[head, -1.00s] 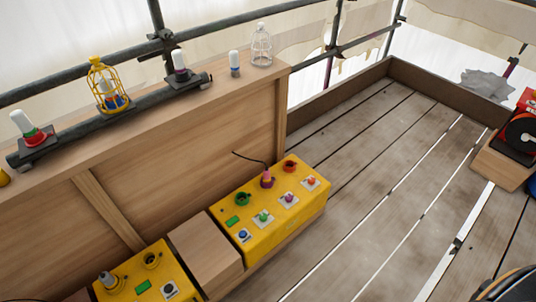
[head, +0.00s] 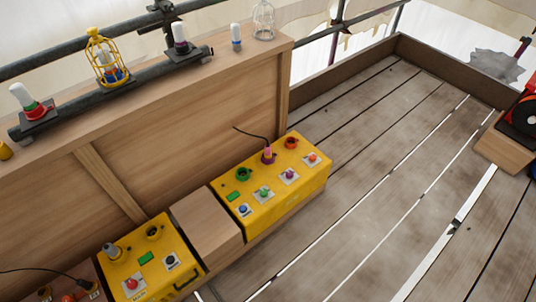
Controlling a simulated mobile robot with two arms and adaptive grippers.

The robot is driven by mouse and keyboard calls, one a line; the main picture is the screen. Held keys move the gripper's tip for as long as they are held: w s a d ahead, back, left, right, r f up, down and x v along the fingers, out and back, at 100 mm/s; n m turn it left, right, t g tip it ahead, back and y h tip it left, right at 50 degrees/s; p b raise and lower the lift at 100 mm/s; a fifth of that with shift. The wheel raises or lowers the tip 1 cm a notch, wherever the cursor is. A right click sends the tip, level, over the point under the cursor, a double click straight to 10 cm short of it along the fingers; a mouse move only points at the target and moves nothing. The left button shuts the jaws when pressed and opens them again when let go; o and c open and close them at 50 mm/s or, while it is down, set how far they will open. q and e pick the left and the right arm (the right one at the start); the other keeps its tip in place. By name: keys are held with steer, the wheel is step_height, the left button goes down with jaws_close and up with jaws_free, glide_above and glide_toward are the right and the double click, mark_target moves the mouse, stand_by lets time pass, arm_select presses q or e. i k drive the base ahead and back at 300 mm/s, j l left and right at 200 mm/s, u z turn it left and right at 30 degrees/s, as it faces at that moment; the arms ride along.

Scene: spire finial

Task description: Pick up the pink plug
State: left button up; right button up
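The pink plug (head: 268,151) stands upright at a purple socket (head: 269,158) on top of the right yellow box (head: 262,205). A thin dark cable runs from the plug up and left towards the wooden wall. A green socket (head: 243,174) and an orange-red socket (head: 291,142) sit on either side of it. Neither of my grippers is in the head view.
A second yellow box (head: 190,262) stands at lower left, with a wooden block (head: 207,222) between the boxes. Lamps and a yellow cage (head: 103,58) sit along the wall top. The plank floor (head: 380,170) at right is mostly clear. A wooden crate (head: 503,146) stands far right.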

mark_target(267, 154)
steer(key=i+l, duration=0.2)
steer(key=l, duration=0.2)
steer(key=i+l+u, duration=0.1)
steer(key=i+l, duration=0.35)
steer(key=l, duration=0.3)
steer(key=i+l, duration=0.2)
steer(key=l, duration=0.2)
steer(key=u, duration=0.05)
